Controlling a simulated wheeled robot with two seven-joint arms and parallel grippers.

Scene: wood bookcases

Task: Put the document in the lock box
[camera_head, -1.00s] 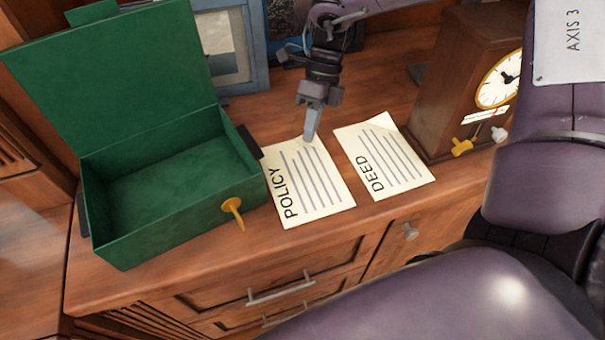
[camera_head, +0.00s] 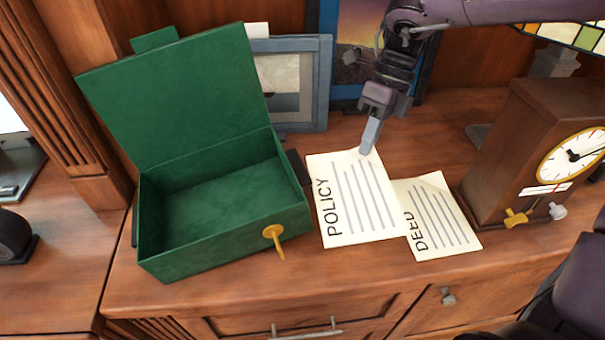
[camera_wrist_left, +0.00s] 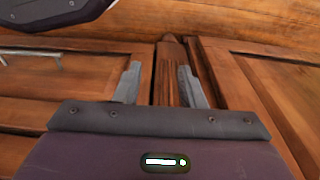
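The green lock box (camera_head: 225,230) stands on the wood top with its lid raised. Its inside is empty, and a gold key (camera_head: 274,238) sticks out of its front. The POLICY paper (camera_head: 358,205) is right of the box and covers the left edge of the DEED paper (camera_head: 440,215). My right gripper (camera_head: 368,147) is at the POLICY paper's upper edge, its fingers seen edge-on and looking closed on it. My left gripper (camera_wrist_left: 159,85) is open and empty in the left wrist view, facing wooden cabinet fronts; it is outside the head view.
A wooden clock (camera_head: 530,150) with a gold key and a pale knob stands at the right. A blue-grey picture frame (camera_head: 322,85) leans behind the box. The drawer handle (camera_head: 305,330) is below the front edge. The surface behind the papers is mostly clear.

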